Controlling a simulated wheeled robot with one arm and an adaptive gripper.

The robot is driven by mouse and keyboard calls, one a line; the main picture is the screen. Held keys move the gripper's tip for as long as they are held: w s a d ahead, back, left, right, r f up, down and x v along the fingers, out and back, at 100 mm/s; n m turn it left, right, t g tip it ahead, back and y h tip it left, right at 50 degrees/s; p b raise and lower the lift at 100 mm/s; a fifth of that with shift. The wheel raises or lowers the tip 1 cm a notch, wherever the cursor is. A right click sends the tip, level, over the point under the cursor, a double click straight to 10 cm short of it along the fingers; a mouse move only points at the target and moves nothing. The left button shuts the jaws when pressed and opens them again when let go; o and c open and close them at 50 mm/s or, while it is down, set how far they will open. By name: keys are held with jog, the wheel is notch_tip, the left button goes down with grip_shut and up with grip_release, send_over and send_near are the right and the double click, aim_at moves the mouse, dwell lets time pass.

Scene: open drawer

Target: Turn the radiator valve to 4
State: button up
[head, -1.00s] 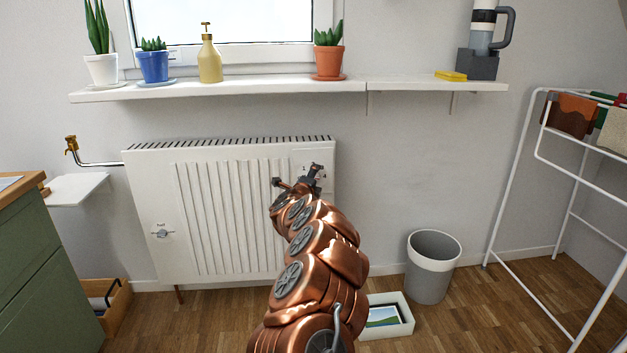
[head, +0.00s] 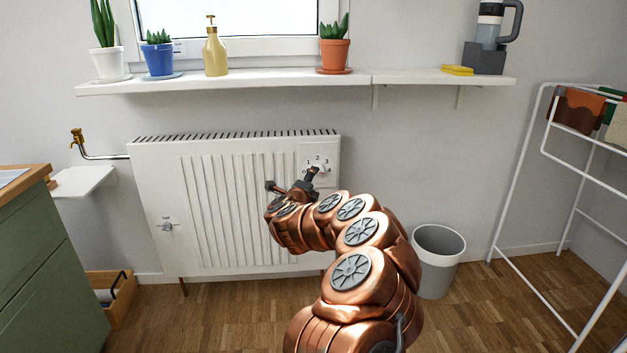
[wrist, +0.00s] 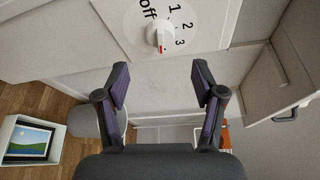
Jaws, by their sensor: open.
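The radiator (head: 235,205) hangs on the wall under the shelf. Its numbered dial (head: 318,160) is at the upper right, partly hidden by my gripper (head: 292,181) in the head view. In the wrist view the white knob (wrist: 160,35) has a red mark and is ringed by "off", 1, 2 and 3; I see no 4. My gripper, also in the wrist view (wrist: 160,84), is open and empty. The knob appears beyond the fingertips, not between them.
A shelf (head: 225,85) with plants and a soap bottle runs above the radiator. A grey bin (head: 438,262) and a white drying rack (head: 510,185) stand to the right. A white box (wrist: 12,160) with a picture is on the floor. A green cabinet (head: 55,250) is at left.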

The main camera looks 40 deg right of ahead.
jog(key=shift+v, duration=1.95)
jog(key=shift+w+r, duration=0.1)
